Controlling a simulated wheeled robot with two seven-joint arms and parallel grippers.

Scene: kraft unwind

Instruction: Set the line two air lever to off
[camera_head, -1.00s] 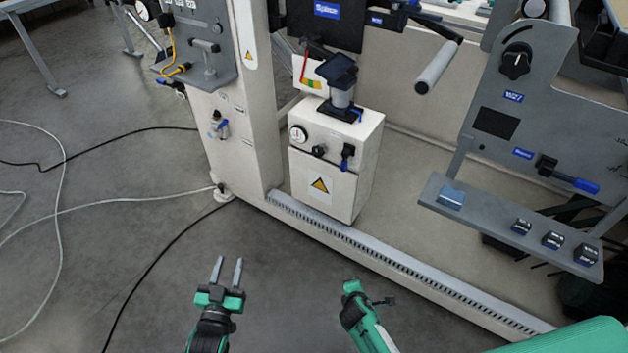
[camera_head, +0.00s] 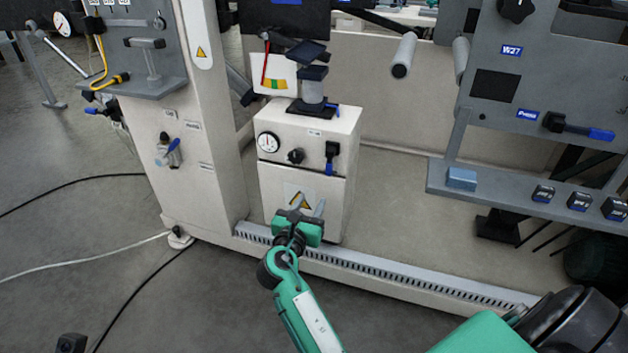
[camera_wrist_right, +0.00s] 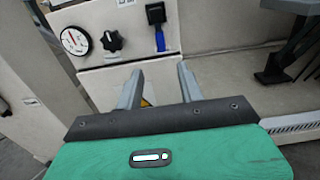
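A small lever with a blue handle (camera_head: 332,155) hangs down on the front of the white cabinet, right of a black knob. It also shows in the right wrist view (camera_wrist_right: 158,30). Another blue lever (camera_head: 170,150) is on the machine column, and a third (camera_head: 580,127) lies sideways on the right panel. The labels are too small to tell which is line two air. My right gripper (camera_head: 308,208) is open and empty in front of the cabinet's lower door, below its lever. In the right wrist view, its fingers (camera_wrist_right: 160,74) stand apart below that lever, with nothing between them.
A round gauge (camera_head: 268,142) and the black knob (camera_head: 295,156) sit beside the cabinet lever. A slotted rail (camera_head: 400,282) runs along the floor in front. A grey shelf (camera_head: 520,200) juts out at right. Cables lie on the open floor at left.

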